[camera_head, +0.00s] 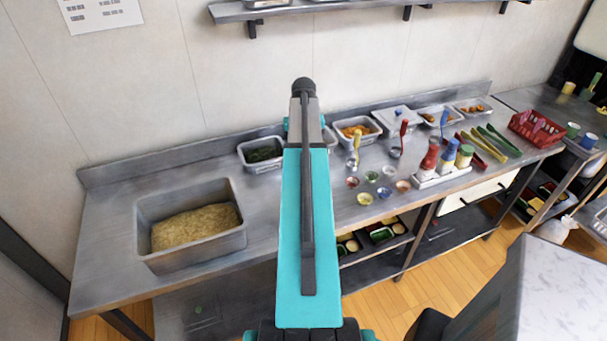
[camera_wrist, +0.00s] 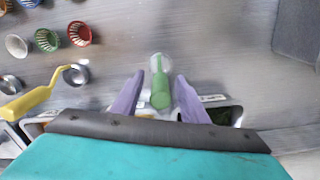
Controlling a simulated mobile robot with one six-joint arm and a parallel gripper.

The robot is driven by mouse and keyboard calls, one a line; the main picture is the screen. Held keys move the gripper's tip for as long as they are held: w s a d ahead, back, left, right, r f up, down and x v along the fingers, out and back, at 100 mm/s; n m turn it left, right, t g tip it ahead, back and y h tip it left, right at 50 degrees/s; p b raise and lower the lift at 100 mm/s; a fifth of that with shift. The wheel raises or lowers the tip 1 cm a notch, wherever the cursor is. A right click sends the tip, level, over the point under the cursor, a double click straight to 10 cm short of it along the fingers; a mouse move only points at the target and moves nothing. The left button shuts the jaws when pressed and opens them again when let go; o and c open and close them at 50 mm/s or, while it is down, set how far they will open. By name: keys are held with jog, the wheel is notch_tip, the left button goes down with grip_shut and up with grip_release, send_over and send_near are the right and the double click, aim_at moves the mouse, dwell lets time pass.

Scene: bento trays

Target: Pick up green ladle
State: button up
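The green ladle (camera_wrist: 160,92) shows in the wrist view, its green handle pointing toward the camera and its pale bowl end near the steel counter. The two purple fingers of my gripper (camera_wrist: 160,76) stand on either side of the ladle, with a gap on each side. My gripper is open and does not appear to touch the handle. In the head view my arm hides both the green ladle and the gripper's fingers.
A yellow ladle (camera_wrist: 38,98) lies left of my gripper in the wrist view; it also shows in the head view (camera_head: 356,138). Small cups (camera_wrist: 48,40) stand nearby. In the head view, food containers (camera_head: 262,168) line the wall, and a large steel bin (camera_head: 240,236) sits left.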

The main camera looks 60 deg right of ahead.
grip_shut()
jog(key=shift+r, duration=0.1)
dwell(0.3)
jog(key=shift+r+p, duration=0.85)
jog(key=shift+r, duration=0.25)
jog(key=shift+r+p, duration=0.55)
jog(key=shift+r, duration=0.25)
jog(key=s+a+r+p, duration=0.1)
jog(key=s+a+p, duration=0.1)
jog(key=s+a, duration=0.7)
jog(key=s, duration=0.3)
jog(key=shift+s+a+p, duration=0.25)
jog(key=shift+s+p, duration=0.05)
jog(key=shift+s, duration=0.1)
